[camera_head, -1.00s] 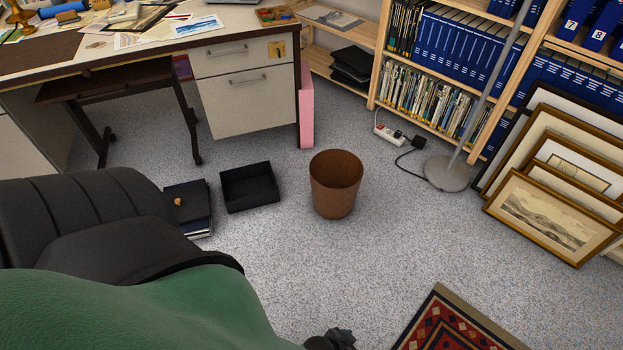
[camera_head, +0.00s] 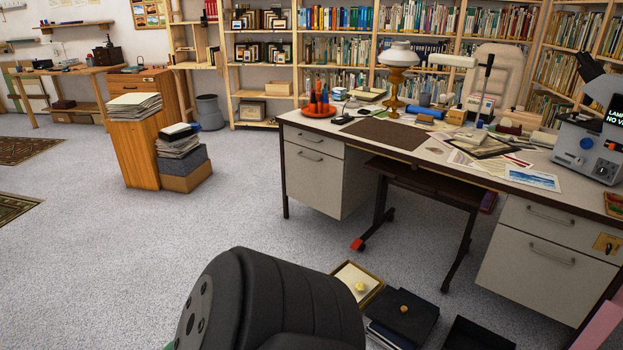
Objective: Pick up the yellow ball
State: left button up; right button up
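A small yellow round thing (camera_head: 360,287), which looks like the yellow ball, lies on a gold-edged pale panel (camera_head: 346,271) on the floor. Neither of my grippers is in view.
Dark books (camera_head: 402,318) with a small orange-brown thing (camera_head: 404,309) on top and a black tray (camera_head: 478,335) lie right of the panel. A cluttered desk (camera_head: 460,160) stands behind. The carpet at left is open.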

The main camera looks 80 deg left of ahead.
aim_at(360, 287)
jog(key=u, duration=2.05)
